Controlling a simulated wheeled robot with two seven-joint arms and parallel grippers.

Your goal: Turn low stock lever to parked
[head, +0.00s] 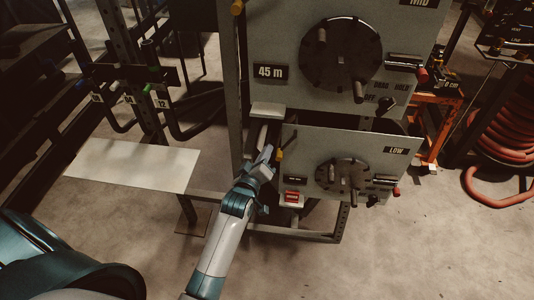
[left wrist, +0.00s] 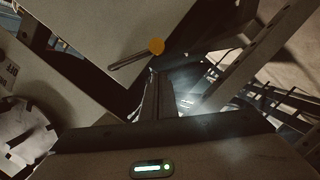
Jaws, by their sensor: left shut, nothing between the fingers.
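The low stock lever (head: 280,154) is a short thin rod with an orange-yellow knob at the left edge of the grey LOW panel (head: 315,146). In the left wrist view the lever's orange knob (left wrist: 157,46) and grey rod (left wrist: 128,62) show close up, just beyond the fingers. My left gripper (head: 266,156) is shut and empty, just left of the lever. A small gap seems to lie between the fingertips and the knob; contact is hard to tell. Its fingers (left wrist: 160,95) are dark in the wrist view. My right gripper is not in view.
The MID panel (head: 290,95) with a large dark wheel (head: 340,60) stands above. A metal frame post (head: 230,85) rises left of the panels. Open floor lies in front.

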